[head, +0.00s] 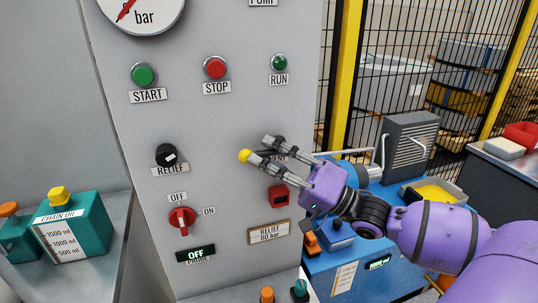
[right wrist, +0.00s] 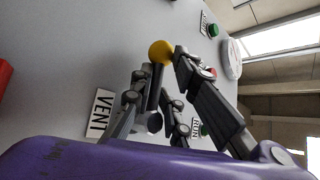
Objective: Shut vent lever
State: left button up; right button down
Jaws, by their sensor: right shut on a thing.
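The vent lever has a yellow ball knob (head: 244,156) and a dark bar, and it sticks out to the left on the grey panel in the head view. Its label, VENT, is mostly hidden there behind my right gripper (head: 259,149). In the right wrist view the yellow knob (right wrist: 161,51) is at the fingertips of my right gripper (right wrist: 160,66), the bar runs between the fingers, and the VENT label (right wrist: 100,113) is readable. The right gripper is shut on the lever near its knob. My left gripper is not in view.
The relief knob (head: 166,155) and red OFF/ON switch (head: 182,218) are left of the gripper. START (head: 144,75), STOP (head: 215,68) and RUN (head: 279,63) buttons are above. A small red part (head: 278,196) sits just below the gripper. A teal chain oil can (head: 73,228) stands at left.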

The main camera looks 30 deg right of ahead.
jog(key=shift+a+f, duration=0.1)
jog(key=shift+f, duration=0.25)
jog(key=c, duration=1.9)
grip_release()
jog(key=shift+c, duration=0.2)
jog(key=shift+o, duration=0.7)
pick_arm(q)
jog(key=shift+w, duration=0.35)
pick_arm(e)
jog(key=v, duration=1.1)
jog(key=shift+s, duration=0.3)
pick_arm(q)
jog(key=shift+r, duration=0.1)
